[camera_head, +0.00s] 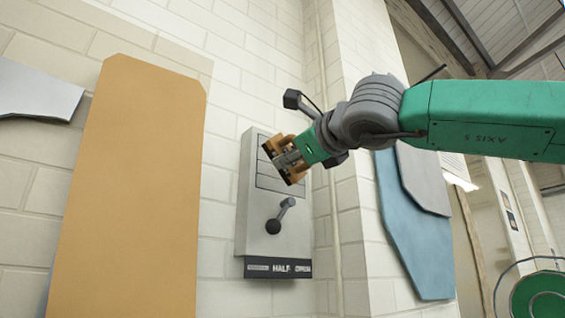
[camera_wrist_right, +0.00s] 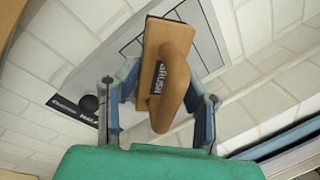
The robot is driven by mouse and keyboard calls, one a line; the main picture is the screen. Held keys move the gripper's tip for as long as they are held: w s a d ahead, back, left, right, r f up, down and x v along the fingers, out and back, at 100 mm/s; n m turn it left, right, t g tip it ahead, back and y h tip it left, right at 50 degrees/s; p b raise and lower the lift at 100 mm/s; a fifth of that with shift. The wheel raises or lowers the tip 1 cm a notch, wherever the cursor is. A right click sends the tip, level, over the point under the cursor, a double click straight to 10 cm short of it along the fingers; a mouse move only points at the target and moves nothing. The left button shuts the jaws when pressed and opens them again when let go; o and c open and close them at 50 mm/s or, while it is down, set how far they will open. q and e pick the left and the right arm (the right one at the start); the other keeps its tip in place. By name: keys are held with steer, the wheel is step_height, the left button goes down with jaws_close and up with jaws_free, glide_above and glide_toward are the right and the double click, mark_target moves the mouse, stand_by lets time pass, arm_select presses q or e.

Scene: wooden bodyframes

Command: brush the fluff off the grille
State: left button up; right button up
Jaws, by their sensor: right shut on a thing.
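A brown wooden brush (camera_wrist_right: 172,80), with a dark label on its side, is held between the blue fingers of my right gripper (camera_wrist_right: 160,100). In the head view the right gripper (camera_head: 287,160) is in front of the upper part of a grey wall box, and the brown brush (camera_head: 297,176) shows at its tip. The box's lined upper panel (camera_head: 270,182) looks like the grille; the brush and gripper cover part of it. I cannot tell whether the brush touches it. I cannot make out any fluff. My left gripper is not in view.
The grey box (camera_head: 246,215) has a black-knobbed lever (camera_head: 280,216) below the panel and a dark label strip at its bottom. A large tan board (camera_head: 130,190) stands to the left. Blue and grey panels (camera_head: 415,225) hang on the right. The wall between is bare.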

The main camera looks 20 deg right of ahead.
mark_target(279, 171)
steer(key=shift+s, duration=0.15)
steer(key=v, duration=0.3)
steer(key=shift+d+r, duration=0.25)
steer(key=shift+w, duration=0.2)
stand_by(0.4)
steer(key=shift+w+a, duration=0.25)
steer(key=shift+w, duration=0.25)
steer(key=shift+a+f+p+x, duration=0.15)
steer(key=shift+p+x, duration=0.3)
steer(key=shift+x, duration=0.45)
steer(key=shift+a+f+p+x, duration=0.1)
steer(key=shift+p+x, duration=0.3)
steer(key=shift+x, duration=0.5)
steer(key=shift+a+f+p+x, duration=0.15)
steer(key=shift+p+x, duration=0.3)
steer(key=shift+x, duration=0.45)
steer(key=shift+w, duration=0.1)
